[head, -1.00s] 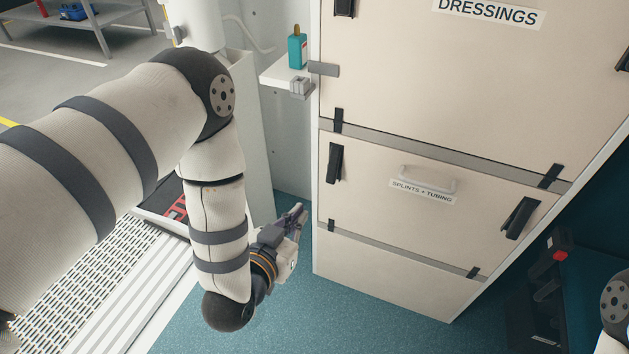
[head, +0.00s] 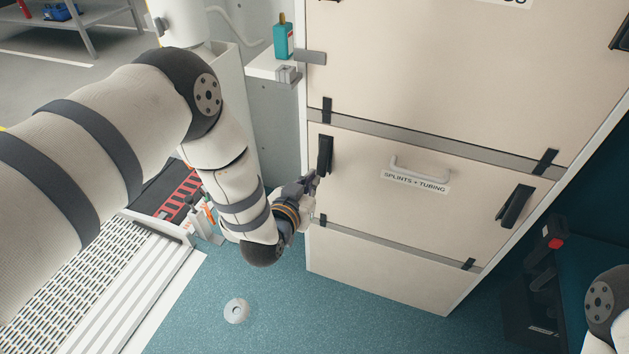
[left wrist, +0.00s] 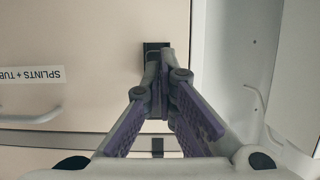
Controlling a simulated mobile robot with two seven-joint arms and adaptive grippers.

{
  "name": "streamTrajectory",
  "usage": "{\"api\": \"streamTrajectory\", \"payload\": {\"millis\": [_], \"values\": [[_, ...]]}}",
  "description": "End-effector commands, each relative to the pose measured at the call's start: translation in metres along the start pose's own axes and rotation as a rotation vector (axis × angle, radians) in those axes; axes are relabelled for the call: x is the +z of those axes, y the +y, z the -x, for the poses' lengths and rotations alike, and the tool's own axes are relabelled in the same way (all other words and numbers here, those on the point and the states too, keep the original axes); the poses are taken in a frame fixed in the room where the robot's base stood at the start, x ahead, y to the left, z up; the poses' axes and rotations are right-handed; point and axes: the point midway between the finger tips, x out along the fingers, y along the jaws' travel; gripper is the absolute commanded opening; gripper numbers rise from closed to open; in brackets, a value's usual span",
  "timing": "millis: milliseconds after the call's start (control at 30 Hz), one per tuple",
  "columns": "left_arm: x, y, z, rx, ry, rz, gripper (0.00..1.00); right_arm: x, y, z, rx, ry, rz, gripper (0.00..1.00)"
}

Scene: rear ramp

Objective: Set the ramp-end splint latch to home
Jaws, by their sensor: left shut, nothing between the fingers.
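The splint locker door (head: 380,215) is labelled "SPLINTS + TUBING" and is closed. The ramp-end splint latch (head: 325,155) is a black lever at the door's upper left edge and stands nearly upright. Its far end (left wrist: 152,47) shows dark beyond my fingers in the left wrist view; the rest is hidden by them. My left gripper (head: 312,183) is shut and empty, with its tips at the latch's lower end. I cannot tell whether they touch it. The other splint latch (head: 514,206) leans at the right edge. My right gripper is out of view.
A small shelf (head: 262,67) with a teal bottle (head: 283,42) juts out left of the locker. A black stand with a red part (head: 556,243) is at the right. A pale disc (head: 236,311) lies on the open teal floor. The ramp is at lower left.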

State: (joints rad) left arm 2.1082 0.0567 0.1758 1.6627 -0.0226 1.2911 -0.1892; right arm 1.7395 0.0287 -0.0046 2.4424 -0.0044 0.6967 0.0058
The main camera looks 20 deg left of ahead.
Motion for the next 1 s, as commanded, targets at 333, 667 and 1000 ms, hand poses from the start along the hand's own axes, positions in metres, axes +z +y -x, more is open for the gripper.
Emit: {"api": "streamTrajectory", "payload": {"millis": [333, 667, 1000], "values": [[0.0, 0.001, -0.018, 0.001, -0.001, 0.0, 0.0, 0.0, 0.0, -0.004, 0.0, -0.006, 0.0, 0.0], [0.017, 0.0, -0.025, 0.0, 0.11, 0.0, 0.0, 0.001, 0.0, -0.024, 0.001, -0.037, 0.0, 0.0], [0.009, 0.0, -0.032, 0.0, 0.242, 0.001, 0.0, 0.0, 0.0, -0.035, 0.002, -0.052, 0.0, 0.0]]}}
